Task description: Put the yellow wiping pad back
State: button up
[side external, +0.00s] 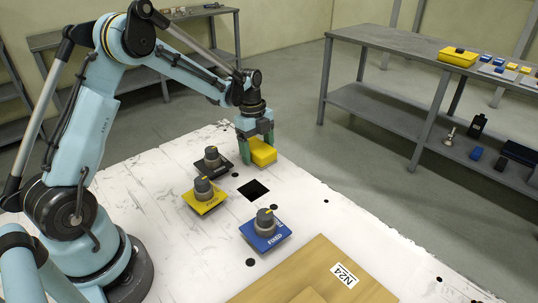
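A yellow block (263,152), which looks like the wiping pad, is between the green fingers of my gripper (257,149). My gripper points down over the far part of the white table and appears shut on the block. One finger shows at the block's left side; the other is partly hidden. I cannot tell whether the block touches the table or is slightly above it. A square black opening (253,190) in the table lies just in front of the block.
Three knobs on square plates stand near the opening: a black one (212,160), a yellow one (204,197) and a blue one (265,231). A wooden board (300,280) labelled N24 lies in front. A grey bench (400,55) with a yellow case (459,57) is behind.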

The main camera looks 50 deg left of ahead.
aim_at(254, 144)
jog(key=shift+o, duration=1.2)
jog(key=shift+r, duration=0.1)
jog(key=s+d+r+n+t, duration=0.1)
jog(key=s+r+n, duration=0.1)
jog(key=r, duration=0.5)
jog(key=s+d+r+n, duration=0.1)
jog(key=r+n, duration=0.1)
jog(key=r, duration=0.6)
jog(key=s+d+f+n+t, duration=0.1)
jog(key=s+d+n+t, duration=0.2)
jog(key=s+n, duration=0.3)
jog(key=s+d+n+t+y, duration=0.1)
jog(key=s+d+n+t, duration=0.2)
jog(key=s+d+n, duration=0.2)
jog(key=s+n, duration=0.1)
jog(key=n, duration=0.2)
jog(key=shift+s+d+f, duration=0.25)
jog(key=shift+s+f, duration=0.1)
jog(key=shift+f, duration=0.05)
